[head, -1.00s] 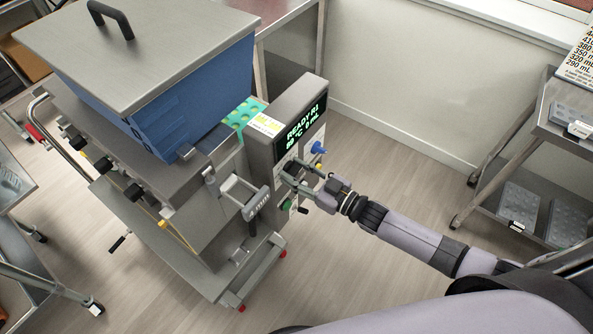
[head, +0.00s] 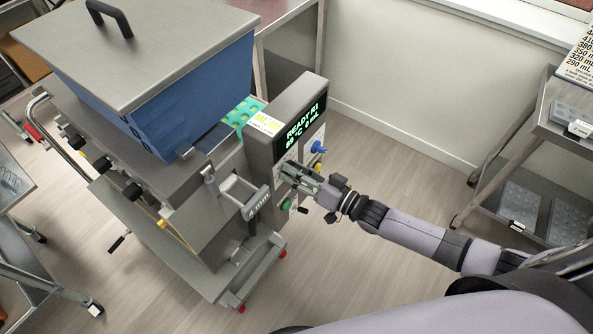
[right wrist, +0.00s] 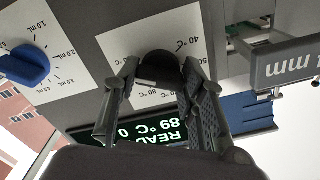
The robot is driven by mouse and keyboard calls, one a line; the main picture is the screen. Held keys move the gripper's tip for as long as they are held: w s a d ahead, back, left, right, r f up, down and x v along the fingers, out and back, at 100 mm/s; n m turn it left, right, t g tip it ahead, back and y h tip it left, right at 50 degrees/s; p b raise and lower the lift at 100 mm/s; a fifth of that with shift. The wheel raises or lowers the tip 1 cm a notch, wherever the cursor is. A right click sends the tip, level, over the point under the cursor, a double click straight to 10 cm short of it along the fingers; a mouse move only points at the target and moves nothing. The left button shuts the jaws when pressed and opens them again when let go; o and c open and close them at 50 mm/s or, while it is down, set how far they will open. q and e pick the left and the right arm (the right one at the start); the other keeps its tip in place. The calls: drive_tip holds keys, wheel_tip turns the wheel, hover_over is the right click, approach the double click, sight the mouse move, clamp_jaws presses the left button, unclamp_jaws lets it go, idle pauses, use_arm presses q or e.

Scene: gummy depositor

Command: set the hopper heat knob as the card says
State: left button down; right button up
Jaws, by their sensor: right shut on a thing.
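The black hopper heat knob (right wrist: 160,68) sits on a white dial plate with °C marks, seen upside down in the right wrist view. My right gripper (right wrist: 157,85) is shut on the knob, a finger on each side; it also shows at the control box in the head view (head: 291,172). Its fingers cover part of the scale, and I cannot tell where the knob points. The dark display (head: 301,130) reads READY R1, 89 °C and 0 mL. My left gripper is out of view.
A blue knob (head: 318,147) with an mL scale is beside the heat knob. A green button (head: 286,204) is below my gripper. A trolley with trays (head: 519,207) stands right; the floor between is clear.

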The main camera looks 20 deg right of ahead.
idle(0.3)
drive_tip(key=o, duration=1.2)
drive_tip(key=shift+c, duration=0.2)
drive_tip(key=v, duration=1.2)
